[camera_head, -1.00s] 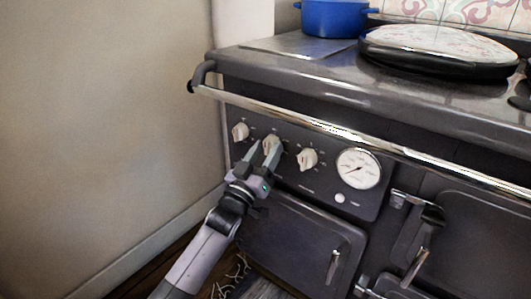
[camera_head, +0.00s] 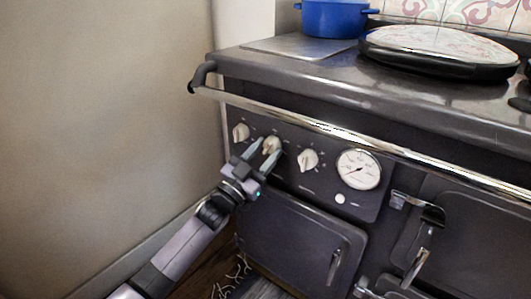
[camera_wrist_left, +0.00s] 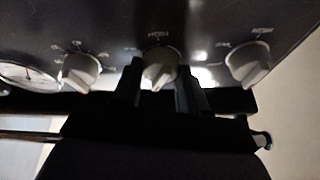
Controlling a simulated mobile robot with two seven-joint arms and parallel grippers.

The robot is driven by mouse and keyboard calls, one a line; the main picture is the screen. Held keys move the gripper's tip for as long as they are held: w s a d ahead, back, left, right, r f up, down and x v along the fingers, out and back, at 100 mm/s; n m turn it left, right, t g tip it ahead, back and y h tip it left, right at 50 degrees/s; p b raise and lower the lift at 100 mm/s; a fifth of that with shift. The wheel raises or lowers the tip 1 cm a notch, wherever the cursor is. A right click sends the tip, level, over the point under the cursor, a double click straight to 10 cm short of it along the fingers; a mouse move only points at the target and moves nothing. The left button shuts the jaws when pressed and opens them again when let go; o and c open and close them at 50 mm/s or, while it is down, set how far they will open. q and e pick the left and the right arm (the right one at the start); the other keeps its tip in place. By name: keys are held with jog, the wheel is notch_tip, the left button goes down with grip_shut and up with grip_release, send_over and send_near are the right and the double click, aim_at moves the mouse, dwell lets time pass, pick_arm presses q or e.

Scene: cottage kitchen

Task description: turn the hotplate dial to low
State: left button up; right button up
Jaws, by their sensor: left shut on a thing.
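The cooker's front panel carries three cream dials: a left dial (camera_head: 240,132), a middle dial (camera_head: 271,144) and a right dial (camera_head: 307,160). My left gripper (camera_head: 267,152) is at the middle dial, one finger on each side of it. In the left wrist view the middle dial (camera_wrist_left: 158,73) sits between the two dark fingers (camera_wrist_left: 160,88), and the gripper is shut on it. The fingers hide part of the dial and its markings. The small lettering is too blurred to tell which dial is the hotplate's. My right gripper is not in view.
A chrome rail (camera_head: 340,133) runs across the front above the dials. A round white gauge (camera_head: 359,169) is right of them. Oven doors (camera_head: 300,240) with handles are below. A blue pot (camera_head: 335,18) and a round patterned lid (camera_head: 440,45) are on top. A bare wall is at left.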

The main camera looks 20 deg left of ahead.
pick_arm(q)
jog(key=m+g+h, duration=0.1)
jog(key=m+h, duration=0.1)
jog(key=m, duration=0.2)
jog(key=shift+a, duration=0.15)
jog(key=m+g+h, duration=0.1)
jog(key=m, duration=0.2)
jog(key=shift+p, duration=0.35)
jog(key=shift+w+a+m+g+h, duration=0.1)
jog(key=shift+m+g+h, duration=0.35)
jog(key=shift+m, duration=0.75)
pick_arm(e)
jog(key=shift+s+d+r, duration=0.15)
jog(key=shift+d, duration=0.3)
pick_arm(q)
jog(key=shift+g, duration=0.25)
jog(key=o, duration=1.1)
jog(key=shift+c, duration=0.2)
